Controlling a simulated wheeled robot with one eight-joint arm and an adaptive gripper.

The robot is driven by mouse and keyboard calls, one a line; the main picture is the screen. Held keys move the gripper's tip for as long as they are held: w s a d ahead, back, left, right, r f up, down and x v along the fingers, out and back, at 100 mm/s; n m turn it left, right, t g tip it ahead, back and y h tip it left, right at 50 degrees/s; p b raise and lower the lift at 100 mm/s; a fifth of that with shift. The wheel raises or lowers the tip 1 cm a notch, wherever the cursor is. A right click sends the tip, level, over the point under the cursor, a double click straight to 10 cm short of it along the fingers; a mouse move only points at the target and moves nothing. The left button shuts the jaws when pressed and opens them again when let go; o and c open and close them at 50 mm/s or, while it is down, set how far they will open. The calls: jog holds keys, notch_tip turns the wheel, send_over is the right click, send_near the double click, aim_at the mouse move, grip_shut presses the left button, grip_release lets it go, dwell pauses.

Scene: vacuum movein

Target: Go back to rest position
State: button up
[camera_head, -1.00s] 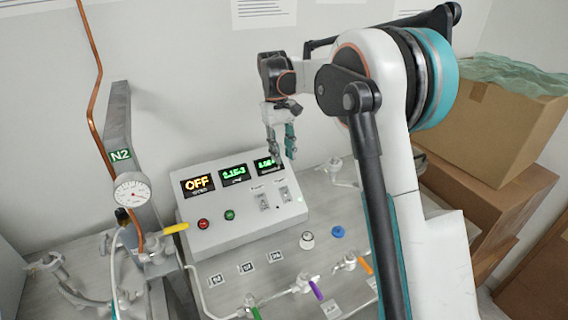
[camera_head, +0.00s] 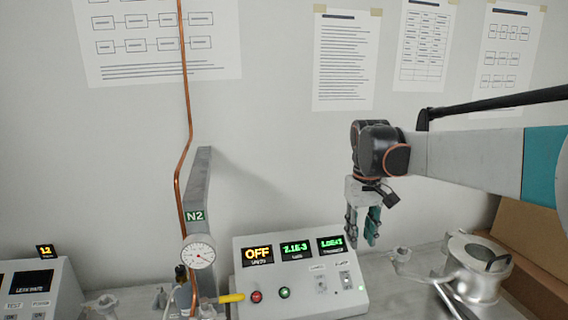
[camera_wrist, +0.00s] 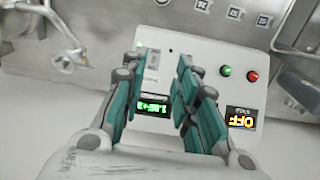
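My gripper (camera_head: 362,226) hangs pointing down, in front of the wall and just above the right end of the control box. Its two teal fingers are apart with nothing between them. In the wrist view my gripper (camera_wrist: 160,75) is also open and empty, over the white control box (camera_wrist: 210,60). The control box (camera_head: 300,290) shows a yellow OFF display (camera_head: 257,256) and two green number displays. It has a red button (camera_head: 257,296), a green button (camera_head: 284,292) and two small switches at its right.
An N2 post with a round gauge (camera_head: 198,256) and a yellow handle (camera_head: 231,298) stands left of the box. A copper pipe (camera_head: 178,180) runs up the wall. A metal flanged fitting (camera_head: 478,268) and cardboard boxes (camera_head: 530,240) are at right. A second control box (camera_head: 40,290) is at far left.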

jog(key=s+f+t+b, duration=0.1)
jog(key=s+f+t, duration=0.2)
jog(key=s, duration=0.9)
jog(key=s+f+m+t+b, duration=0.1)
jog(key=s+f+t, duration=0.3)
jog(key=s, duration=0.9)
jog(key=shift+d+f+m+b, duration=0.25)
jog(key=shift+d+m+b, duration=0.05)
jog(key=shift+b, duration=0.35)
jog(key=shift+o, duration=0.4)
